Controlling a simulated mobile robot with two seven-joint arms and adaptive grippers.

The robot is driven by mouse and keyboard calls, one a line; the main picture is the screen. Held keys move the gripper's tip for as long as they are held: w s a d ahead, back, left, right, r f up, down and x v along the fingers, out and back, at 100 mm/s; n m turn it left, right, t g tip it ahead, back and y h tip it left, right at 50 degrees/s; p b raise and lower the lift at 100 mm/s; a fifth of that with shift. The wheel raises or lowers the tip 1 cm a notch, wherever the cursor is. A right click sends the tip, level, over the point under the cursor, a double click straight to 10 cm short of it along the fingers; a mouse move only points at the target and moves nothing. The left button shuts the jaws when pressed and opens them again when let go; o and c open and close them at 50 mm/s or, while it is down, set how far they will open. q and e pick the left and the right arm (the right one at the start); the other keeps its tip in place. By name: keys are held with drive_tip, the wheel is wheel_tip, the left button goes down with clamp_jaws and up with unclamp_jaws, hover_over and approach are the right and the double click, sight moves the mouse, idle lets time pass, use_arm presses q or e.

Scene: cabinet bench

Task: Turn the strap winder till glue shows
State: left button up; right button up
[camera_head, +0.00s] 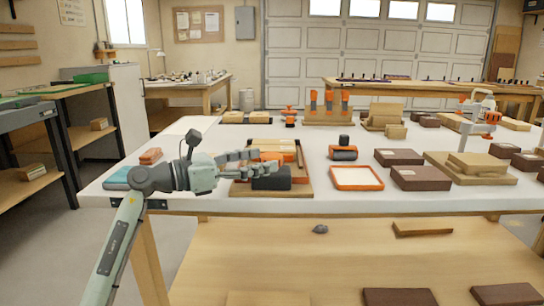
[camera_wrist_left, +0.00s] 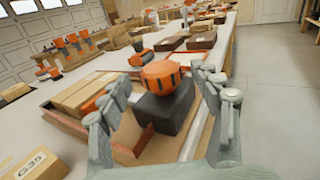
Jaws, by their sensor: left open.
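An orange ribbed knob (camera_wrist_left: 160,75) sits on a dark block (camera_wrist_left: 165,108) in the left wrist view; it looks like the strap winder. In the head view the dark block (camera_head: 272,181) shows at the front of a wooden tray (camera_head: 240,189), and the knob is largely hidden by my fingers. My left gripper (camera_head: 270,163) reaches in from the left over the block. In the left wrist view its open fingers (camera_wrist_left: 168,88) stand on either side of the knob, with gaps visible. I cannot make out any glue. My right gripper is out of view.
Boxes (camera_wrist_left: 88,95) lie in the tray beside the block. An orange-rimmed tray (camera_head: 357,178), an orange and black device (camera_head: 343,153) and dark boxes (camera_head: 420,177) stand to the right. The white bench top (camera_head: 330,203) is bare along its front edge.

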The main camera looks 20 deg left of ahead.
sight(261, 160)
use_arm(q)
drive_tip(key=shift+x, duration=1.65)
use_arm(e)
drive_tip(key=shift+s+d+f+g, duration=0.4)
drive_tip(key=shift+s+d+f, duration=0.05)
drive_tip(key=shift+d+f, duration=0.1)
use_arm(q)
drive_tip(key=shift+c, duration=0.4)
